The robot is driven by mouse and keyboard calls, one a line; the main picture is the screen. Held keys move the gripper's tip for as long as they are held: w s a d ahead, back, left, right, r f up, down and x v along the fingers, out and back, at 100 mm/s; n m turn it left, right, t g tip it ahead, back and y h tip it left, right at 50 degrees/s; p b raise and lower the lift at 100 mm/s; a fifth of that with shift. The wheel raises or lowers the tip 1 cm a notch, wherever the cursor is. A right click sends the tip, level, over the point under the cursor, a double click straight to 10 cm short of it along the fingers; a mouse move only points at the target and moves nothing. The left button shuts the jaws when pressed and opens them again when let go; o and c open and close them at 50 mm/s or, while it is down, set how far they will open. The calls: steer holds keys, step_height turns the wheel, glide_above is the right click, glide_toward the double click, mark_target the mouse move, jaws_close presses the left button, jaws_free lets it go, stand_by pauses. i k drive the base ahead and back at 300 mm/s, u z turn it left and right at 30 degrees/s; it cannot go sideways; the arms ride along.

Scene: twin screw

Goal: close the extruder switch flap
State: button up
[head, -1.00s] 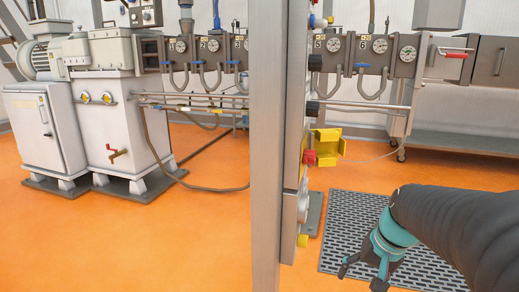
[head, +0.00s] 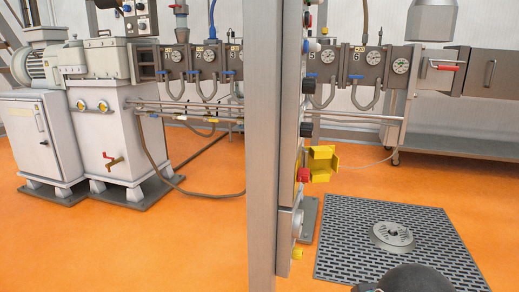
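The yellow switch flap (head: 323,160) is on the right side of the grey upright panel in the head view. It stands swung open to the right, its hollow inner side showing. A red switch knob (head: 303,174) is uncovered just to its left and below. My gripper is not in view. Only a dark rounded part of my arm shows at the bottom edge, right of centre, well below the flap and apart from it.
A tall grey post (head: 264,150) stands left of the flap. A dark slotted mat (head: 350,240) lies on the orange floor, with a grey metal disc (head: 392,236) on it. The extruder barrel (head: 365,68) with gauges and hoses runs behind.

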mark_target(318, 162)
steer(key=z, duration=0.55)
steer(key=i, duration=1.25)
steer(key=u, duration=0.7)
